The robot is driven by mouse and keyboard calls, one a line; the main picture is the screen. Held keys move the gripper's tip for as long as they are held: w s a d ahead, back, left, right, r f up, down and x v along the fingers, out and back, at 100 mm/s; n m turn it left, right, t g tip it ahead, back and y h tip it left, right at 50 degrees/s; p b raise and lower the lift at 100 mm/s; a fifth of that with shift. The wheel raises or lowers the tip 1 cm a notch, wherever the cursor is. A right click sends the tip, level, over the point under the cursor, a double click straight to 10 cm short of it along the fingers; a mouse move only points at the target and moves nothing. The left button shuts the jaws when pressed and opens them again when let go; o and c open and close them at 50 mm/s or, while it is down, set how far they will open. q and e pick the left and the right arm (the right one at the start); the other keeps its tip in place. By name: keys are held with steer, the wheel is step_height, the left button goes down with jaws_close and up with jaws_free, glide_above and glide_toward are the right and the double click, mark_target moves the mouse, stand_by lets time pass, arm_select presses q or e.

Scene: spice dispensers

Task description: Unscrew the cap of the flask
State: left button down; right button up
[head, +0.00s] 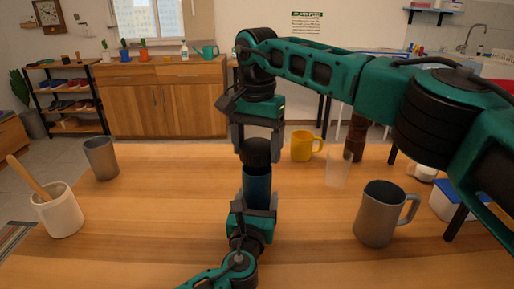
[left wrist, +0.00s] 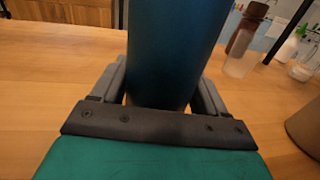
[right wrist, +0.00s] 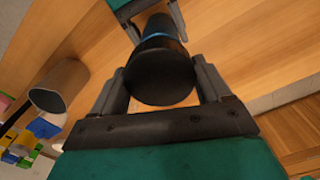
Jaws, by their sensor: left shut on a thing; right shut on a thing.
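The flask (head: 257,184) has a dark blue body and a black cap (head: 256,152). It stands upright in the middle of the table. My left gripper (head: 253,208) comes from the front and is shut on the lower part of the blue body, which fills the left wrist view (left wrist: 172,50). My right gripper (head: 257,142) points down from above and is shut on the black cap. In the right wrist view the cap (right wrist: 160,75) sits between the fingers, with the blue body beyond it. The cap still meets the body. Whether its thread is loose cannot be seen.
On the wooden table (head: 150,230), a grey mug (head: 375,215), a clear glass (head: 339,168) and a yellow mug (head: 303,146) stand to the right. A grey cup (head: 101,158) and a white crock (head: 60,212) with a wooden utensil stand left. A blue-lidded box (head: 455,200) is far right.

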mark_target(257, 145)
steer(key=shift+r, duration=2)
arm_select(q)
jaws_free()
